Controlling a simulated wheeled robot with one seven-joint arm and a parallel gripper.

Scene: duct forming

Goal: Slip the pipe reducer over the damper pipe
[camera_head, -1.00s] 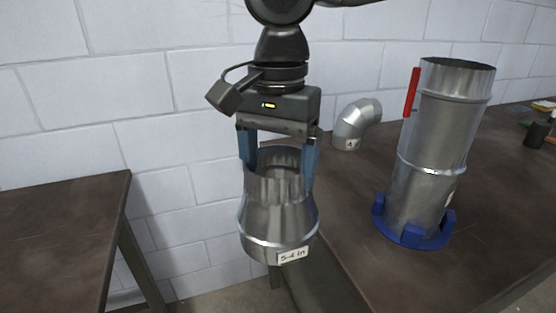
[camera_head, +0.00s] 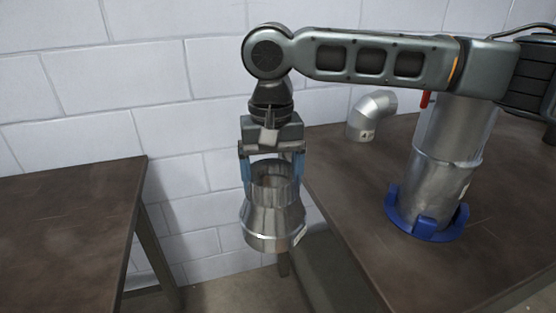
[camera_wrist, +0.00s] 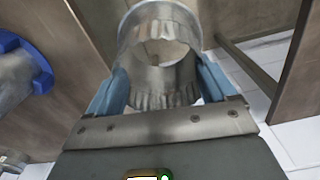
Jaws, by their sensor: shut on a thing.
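The pipe reducer (camera_head: 272,218) is a shiny metal piece with a crimped narrow top and a wider lower end. My gripper (camera_head: 271,176) is shut on its narrow upper end, one blue finger at each side. It hangs upright over the gap between two tables. In the wrist view the reducer (camera_wrist: 158,60) sits between the blue fingers (camera_wrist: 160,88). The damper pipe (camera_head: 436,165) stands upright at the right in a blue holder (camera_head: 424,225). My arm hides its top and most of its red handle (camera_head: 425,99). The reducer is apart from the pipe, to its left.
The right table (camera_head: 350,225) carries the pipe and a metal elbow (camera_head: 371,117) near the wall. Another brown table (camera_head: 70,225) stands at the left with a bare top. A white block wall (camera_head: 180,80) is close behind.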

